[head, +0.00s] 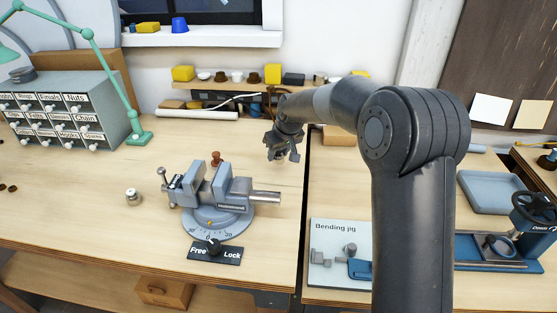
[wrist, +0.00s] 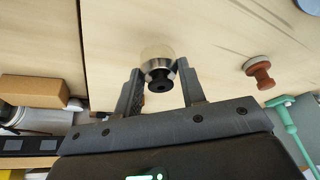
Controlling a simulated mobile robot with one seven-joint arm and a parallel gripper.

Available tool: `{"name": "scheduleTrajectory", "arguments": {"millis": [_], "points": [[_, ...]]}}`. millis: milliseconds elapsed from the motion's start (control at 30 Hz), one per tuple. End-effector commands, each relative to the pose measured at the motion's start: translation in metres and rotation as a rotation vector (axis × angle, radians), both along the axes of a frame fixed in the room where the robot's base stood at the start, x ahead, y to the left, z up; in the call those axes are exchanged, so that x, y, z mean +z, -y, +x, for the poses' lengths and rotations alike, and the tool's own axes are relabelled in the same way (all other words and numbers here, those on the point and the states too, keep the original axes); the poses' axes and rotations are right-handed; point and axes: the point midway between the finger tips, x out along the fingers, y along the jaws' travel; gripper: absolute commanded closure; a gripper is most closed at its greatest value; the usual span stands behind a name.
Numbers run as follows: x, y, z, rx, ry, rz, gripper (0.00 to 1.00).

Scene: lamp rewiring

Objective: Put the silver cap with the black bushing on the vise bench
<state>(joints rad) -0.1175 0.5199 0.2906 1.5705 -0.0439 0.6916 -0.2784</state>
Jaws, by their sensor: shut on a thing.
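My gripper (head: 282,147) is raised over the back right part of the vise bench (head: 90,215), behind and right of the vise (head: 214,190). In the wrist view my gripper (wrist: 160,68) is shut on the silver cap (wrist: 158,64), with the black bushing (wrist: 160,82) at its near end. A pale round part shows beyond the silver band. In the head view the held cap is too small to make out. The wrist view shows bare wood beyond the cap; I cannot tell the height above it.
A small silver piece (head: 132,197) stands on the bench left of the vise. A reddish-brown knob (head: 215,158) is by the vise and a similar one (wrist: 259,73) shows in the wrist view. A green lamp (head: 110,75) and labelled drawers (head: 65,115) stand at back left. The front left is clear.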

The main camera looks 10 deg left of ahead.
Motion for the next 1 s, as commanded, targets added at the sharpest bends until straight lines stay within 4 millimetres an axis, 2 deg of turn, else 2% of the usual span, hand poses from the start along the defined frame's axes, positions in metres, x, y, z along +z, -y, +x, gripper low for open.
{"name": "scheduleTrajectory", "arguments": {"millis": [100,167,533,567,800,1000], "points": [[-0.02,0.0,-0.001,0.001,-0.004,-0.001,0.89],[-0.027,0.0,-0.001,0.0,-0.003,-0.001,0.89],[-0.032,0.0,0.0,0.001,0.0,0.0,0.89],[-0.032,0.0,0.0,0.001,-0.001,-0.001,0.62],[-0.032,0.0,0.0,0.001,-0.001,-0.001,0.43],[-0.032,0.0,0.0,0.001,-0.001,-0.001,0.41]]}}
